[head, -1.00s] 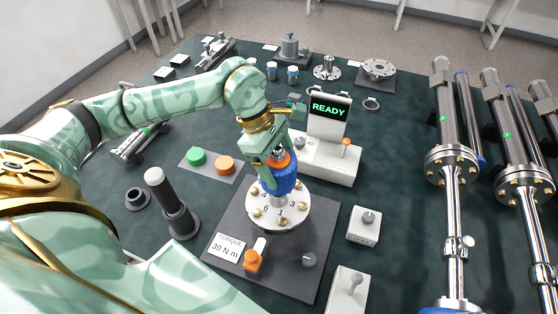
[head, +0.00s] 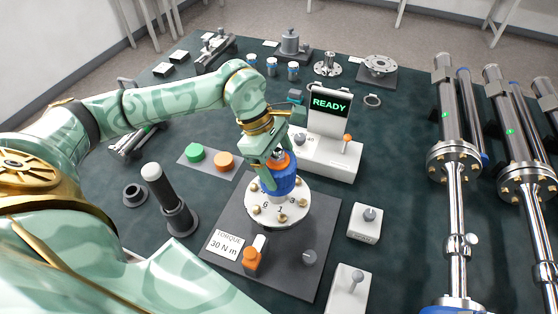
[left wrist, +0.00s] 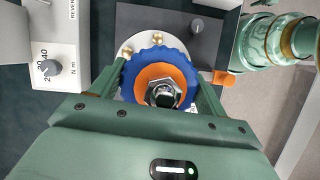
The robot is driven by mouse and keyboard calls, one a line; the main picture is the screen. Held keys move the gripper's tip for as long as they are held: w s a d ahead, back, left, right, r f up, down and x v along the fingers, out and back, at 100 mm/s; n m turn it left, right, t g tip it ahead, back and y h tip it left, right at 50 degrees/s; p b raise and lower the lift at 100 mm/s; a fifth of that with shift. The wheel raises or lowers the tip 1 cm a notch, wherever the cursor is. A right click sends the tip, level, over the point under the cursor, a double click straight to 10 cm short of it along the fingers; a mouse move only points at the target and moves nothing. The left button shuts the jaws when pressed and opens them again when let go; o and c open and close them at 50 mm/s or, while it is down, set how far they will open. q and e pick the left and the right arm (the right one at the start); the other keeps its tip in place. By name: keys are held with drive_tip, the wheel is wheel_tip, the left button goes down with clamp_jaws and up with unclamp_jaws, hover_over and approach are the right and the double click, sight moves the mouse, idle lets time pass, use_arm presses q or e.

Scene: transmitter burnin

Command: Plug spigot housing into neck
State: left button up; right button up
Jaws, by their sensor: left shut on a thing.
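A blue, ribbed housing (head: 284,184) with an orange ring and a metal hex centre stands above a round white flange plate (head: 262,219) with numbered brass bolts. I take it for the spigot housing. My left gripper (head: 277,163) is shut on it from above. In the left wrist view the fingers of the left gripper (left wrist: 160,82) flank the blue rim (left wrist: 183,52) and orange ring (left wrist: 146,77). The neck is hidden beneath the housing, so I cannot tell how far they are engaged. My right gripper is not in view.
The flange sits on a dark plate (head: 300,270) with a torque label. A white unit with a READY screen (head: 329,104) stands behind. Green (head: 195,152) and orange (head: 224,161) buttons and a dark post (head: 172,205) are left. Steel cylinders (head: 448,110) line the right.

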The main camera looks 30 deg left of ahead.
use_arm(q)
drive_tip(key=shift+f+b, duration=0.6)
drive_tip(key=shift+f, duration=0.3)
drive_tip(key=o, duration=1.6)
drive_tip(key=shift+o, duration=0.2)
drive_tip(key=p+v, duration=0.2)
drive_tip(key=v, duration=1.4)
drive_tip(key=shift+a+r, duration=0.1)
